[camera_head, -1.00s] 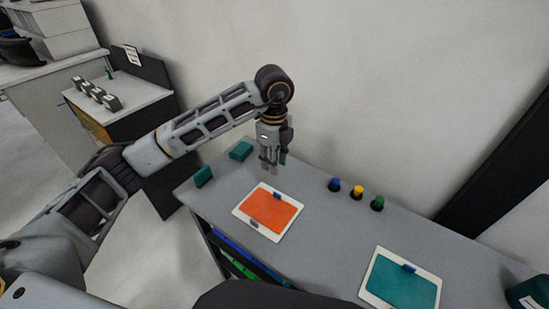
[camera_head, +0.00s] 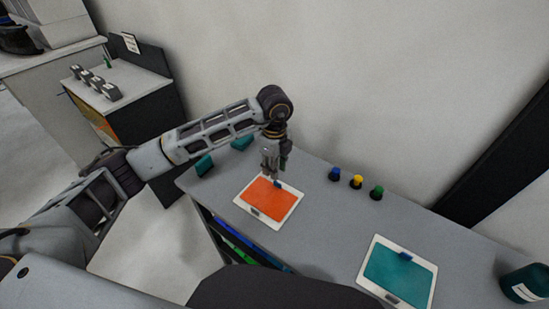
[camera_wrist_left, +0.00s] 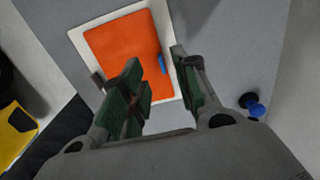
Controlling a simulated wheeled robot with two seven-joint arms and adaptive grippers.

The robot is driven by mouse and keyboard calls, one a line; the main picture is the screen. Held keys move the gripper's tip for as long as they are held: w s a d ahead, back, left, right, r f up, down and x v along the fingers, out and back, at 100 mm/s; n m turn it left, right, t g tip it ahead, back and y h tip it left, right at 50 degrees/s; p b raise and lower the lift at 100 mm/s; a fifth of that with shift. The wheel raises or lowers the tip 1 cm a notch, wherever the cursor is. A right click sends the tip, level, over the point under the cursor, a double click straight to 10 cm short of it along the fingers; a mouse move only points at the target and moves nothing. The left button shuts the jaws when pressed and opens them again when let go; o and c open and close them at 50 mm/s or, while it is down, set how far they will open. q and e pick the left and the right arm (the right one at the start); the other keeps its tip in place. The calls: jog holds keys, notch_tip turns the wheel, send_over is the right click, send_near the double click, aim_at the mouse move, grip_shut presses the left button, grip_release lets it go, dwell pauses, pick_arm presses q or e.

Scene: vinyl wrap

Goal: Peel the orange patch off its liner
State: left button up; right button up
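The orange patch (camera_head: 268,197) lies flat on its white liner (camera_head: 285,221) on the grey table. A small blue tab (camera_head: 279,184) sits at the patch's far edge. My left gripper (camera_head: 273,174) points down just above that edge. In the left wrist view the orange patch (camera_wrist_left: 125,45) and blue tab (camera_wrist_left: 162,64) show ahead of the fingers. There my left gripper (camera_wrist_left: 165,82) is open, with green pads apart and the tab between and beyond them. Whether the fingertips touch the tab cannot be told. My right gripper is not in view.
A teal patch (camera_head: 399,272) on a second white liner lies at the right. Blue (camera_head: 334,174), yellow (camera_head: 356,182) and green (camera_head: 377,193) knobs stand toward the wall. Two teal blocks (camera_head: 204,165) are at the left end. A dark teal cylinder (camera_head: 524,286) stands far right.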

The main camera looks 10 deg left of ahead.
aim_at(269, 195)
pick_arm(q)
jog(key=shift+f+p, duration=0.3)
jog(key=shift+f, duration=2.85)
jog(key=shift+c, duration=0.3)
grip_shut()
